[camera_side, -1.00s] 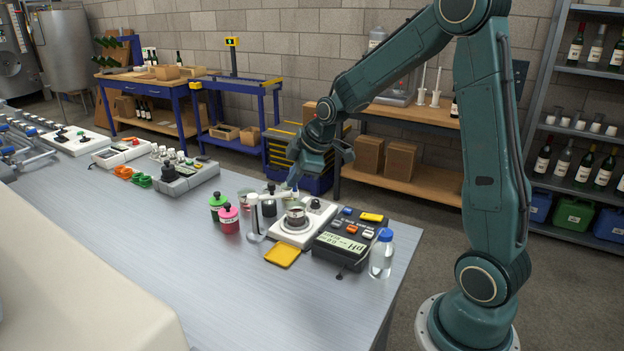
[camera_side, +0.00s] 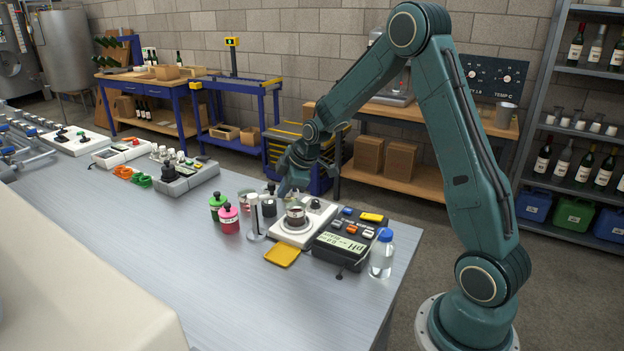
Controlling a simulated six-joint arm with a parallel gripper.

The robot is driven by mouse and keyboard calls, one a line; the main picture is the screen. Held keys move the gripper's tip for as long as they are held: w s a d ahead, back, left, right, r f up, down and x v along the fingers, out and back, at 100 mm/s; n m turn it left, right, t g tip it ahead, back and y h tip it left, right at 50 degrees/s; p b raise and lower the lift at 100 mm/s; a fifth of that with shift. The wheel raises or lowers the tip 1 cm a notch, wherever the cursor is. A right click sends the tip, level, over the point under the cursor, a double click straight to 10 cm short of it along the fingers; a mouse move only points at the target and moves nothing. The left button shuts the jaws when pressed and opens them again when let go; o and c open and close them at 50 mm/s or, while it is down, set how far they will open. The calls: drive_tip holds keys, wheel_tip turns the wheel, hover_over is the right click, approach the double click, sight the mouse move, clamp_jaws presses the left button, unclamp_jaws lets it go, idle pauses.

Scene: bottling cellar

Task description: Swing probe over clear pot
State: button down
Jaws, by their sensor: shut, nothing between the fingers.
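A small clear pot (camera_side: 296,214) with dark contents sits on the round plate of a white stirrer base (camera_side: 291,237). A slim white upright stand (camera_side: 254,219) is just left of that base. I cannot clearly make out the probe itself among the small parts around the stand and my gripper. My gripper (camera_side: 286,189) is low behind the pot and slightly to its left, fingers pointing down. Its fingers are shut and hold nothing that I can see. The fingertips are small here, so whether they touch anything is unclear.
A dark pH meter (camera_side: 345,236) and a blue-capped clear bottle (camera_side: 382,255) stand right of the stirrer. Green (camera_side: 217,207), pink (camera_side: 228,219) and black (camera_side: 269,205) bottles stand left of it. A yellow tray (camera_side: 282,256) lies in front.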

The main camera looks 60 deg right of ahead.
drive_tip(key=shift+w+d+n+y, duration=0.45)
drive_tip(key=shift+d+n, duration=0.2)
drive_tip(key=shift+n, duration=0.35)
idle(0.4)
drive_tip(key=shift+w+d+n+y, duration=0.3)
drive_tip(key=shift+d+n+y, duration=0.1)
drive_tip(key=shift+n, duration=0.3)
drive_tip(key=w+d+n+g+y, duration=0.2)
drive_tip(key=w+n+y, duration=0.1)
drive_tip(key=w+n, duration=0.3)
drive_tip(key=shift+d+n, duration=0.2)
drive_tip(key=shift+n, duration=0.7)
drive_tip(key=shift+w, duration=0.1)
drive_tip(key=shift+r, duration=0.1)
drive_tip(key=s+f+v, duration=0.1)
drive_tip(key=v, duration=1.1)
drive_tip(key=shift+s+d+r, duration=0.4)
drive_tip(key=shift+s+r, duration=0.05)
drive_tip(key=shift+s, duration=0.1)
